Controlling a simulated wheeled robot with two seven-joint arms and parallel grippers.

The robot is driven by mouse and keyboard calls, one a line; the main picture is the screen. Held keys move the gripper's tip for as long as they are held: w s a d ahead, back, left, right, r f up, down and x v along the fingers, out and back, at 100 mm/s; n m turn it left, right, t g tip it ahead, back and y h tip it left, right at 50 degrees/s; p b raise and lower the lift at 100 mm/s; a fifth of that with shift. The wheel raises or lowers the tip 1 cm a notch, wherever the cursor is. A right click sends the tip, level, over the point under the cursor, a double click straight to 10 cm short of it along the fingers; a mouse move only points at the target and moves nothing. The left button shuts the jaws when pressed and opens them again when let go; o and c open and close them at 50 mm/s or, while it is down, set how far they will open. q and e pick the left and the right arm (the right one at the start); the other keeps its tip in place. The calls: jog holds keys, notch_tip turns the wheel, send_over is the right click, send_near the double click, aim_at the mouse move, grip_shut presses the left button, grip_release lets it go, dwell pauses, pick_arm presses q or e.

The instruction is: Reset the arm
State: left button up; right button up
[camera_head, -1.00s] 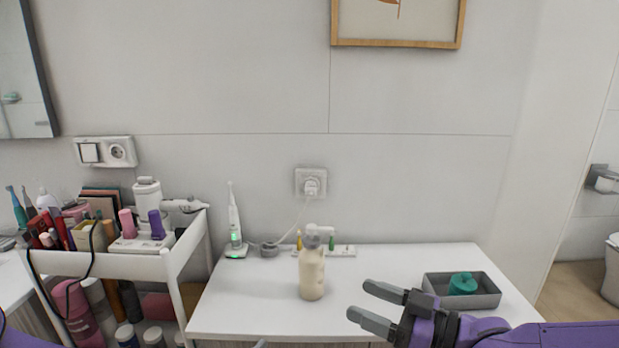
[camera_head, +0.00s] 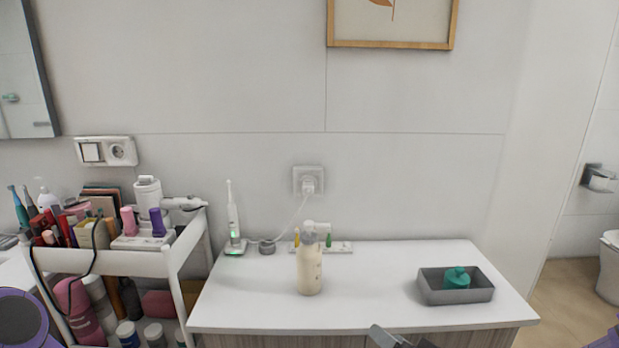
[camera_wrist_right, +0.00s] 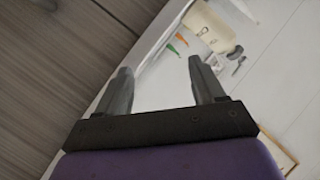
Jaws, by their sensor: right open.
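My right gripper (camera_head: 392,338) shows only by its grey fingertips at the bottom edge of the head view, in front of the white countertop (camera_head: 375,300). In the right wrist view the gripper (camera_wrist_right: 158,88) has its two fingers spread with nothing between them. A cream pump bottle (camera_head: 310,270) stands upright on the counter, apart from the gripper; it also shows in the right wrist view (camera_wrist_right: 212,30). Of my left arm, only a rounded purple part shows at the lower left of the head view; its gripper is out of the picture.
A grey tray (camera_head: 428,290) with a teal item (camera_head: 457,278) sits at the counter's right. An electric toothbrush (camera_head: 234,220) stands at the back left. A white cart (camera_head: 150,262) full of cosmetics is at left. The counter's middle right is clear.

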jog(key=s+d+f+m+g+h, duration=0.2)
jog(key=s+d+f+g+h, duration=0.15)
jog(key=s+f, duration=0.45)
jog(key=s+d+f+m+g+h, duration=0.25)
jog(key=s+d+f+h, duration=0.2)
jog(key=f, duration=0.65)
pick_arm(q)
jog(key=s+a+f+m+g+y, duration=0.3)
jog(key=s+a+f+m, duration=0.1)
jog(key=s+a, duration=0.4)
jog(key=s+a+f+m+g+y, duration=0.3)
jog(key=s+a+f+m+y, duration=0.1)
jog(key=s+a+f, duration=0.3)
jog(key=s+a, duration=0.2)
jog(key=shift+s+a+f+m, duration=0.15)
jog(key=shift+a+f+m, duration=0.15)
jog(key=shift+a+m, duration=0.1)
pick_arm(e)
jog(key=s+d+f+g+h, duration=0.1)
jog(key=s+f, duration=0.3)
jog(key=s, duration=0.5)
jog(key=s+d+f+n+g+h, duration=0.1)
jog(key=s+d+f+g, duration=0.2)
jog(key=s, duration=0.6)
jog(key=shift+d+f, duration=0.5)
jog(key=shift+d, duration=0.3)
